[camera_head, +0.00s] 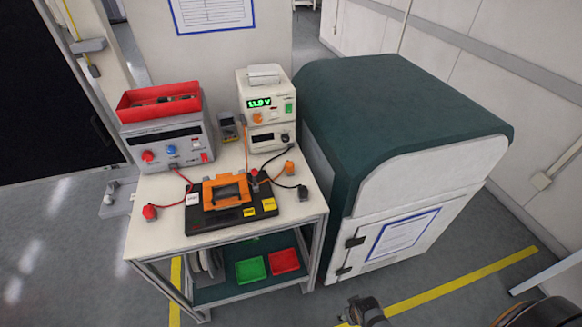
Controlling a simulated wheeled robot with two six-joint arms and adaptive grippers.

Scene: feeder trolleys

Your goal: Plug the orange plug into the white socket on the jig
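The orange plug (289,168) lies on the white trolley top, right of the jig, with an orange lead running from it. The jig (230,220) is a black base with an orange frame on the same top. The white socket (192,199) is a small white block at the jig's left end; its opening is too small to make out. My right gripper (368,312) shows only partly at the bottom edge, well below and apart from the plug and jig; its fingers are not clear. My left gripper is not in view.
A red plug (150,212) and a black plug (303,191) lie beside the jig, with loose leads. Yellow blocks (270,204) sit on the jig's right. Instruments (167,145) and a power supply (265,95) stand behind. A dark green cabinet (395,100) stands right of the trolley.

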